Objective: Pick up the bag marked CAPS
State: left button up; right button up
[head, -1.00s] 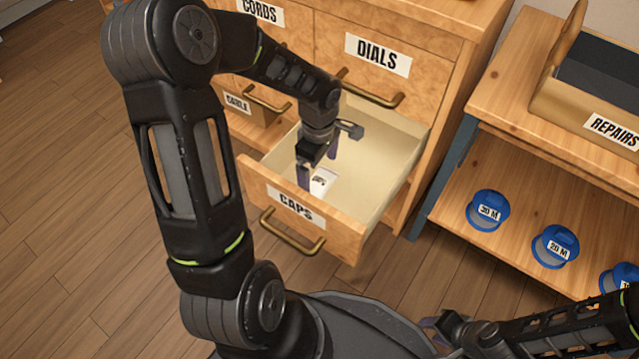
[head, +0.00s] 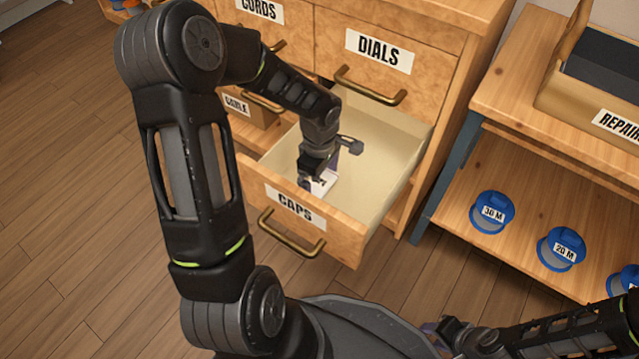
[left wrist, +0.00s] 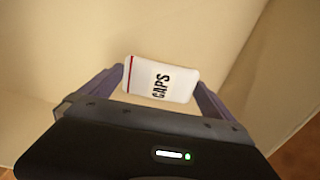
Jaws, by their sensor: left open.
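The bag marked CAPS (left wrist: 160,80) is a small white packet with a red stripe near one end and black lettering. It lies in the open CAPS drawer (head: 385,185), and in the head view the bag (head: 324,181) is partly hidden by my left gripper. My left gripper (head: 320,178) is down inside the drawer, open. In the left wrist view its two fingers (left wrist: 160,88) stand on either side of the bag; I cannot tell whether they touch it. My right gripper (head: 445,330) is at the bottom of the head view, away from the drawer; its jaws are unclear.
The DIALS drawer (head: 400,75) above is closed. The CAPS drawer's front wall (head: 300,215) and brass handle (head: 290,238) stand close to my left gripper. A shelf on the right holds blue reels (head: 492,212) and a REPAIRS box (head: 560,95). The floor at left is clear.

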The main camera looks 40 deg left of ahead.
aim_at(319, 181)
pick_arm(q)
jog(key=shift+c, duration=0.4)
jog(key=c, duration=1.1)
notch_tip(319, 181, up, 10)
jog(key=p, duration=0.4)
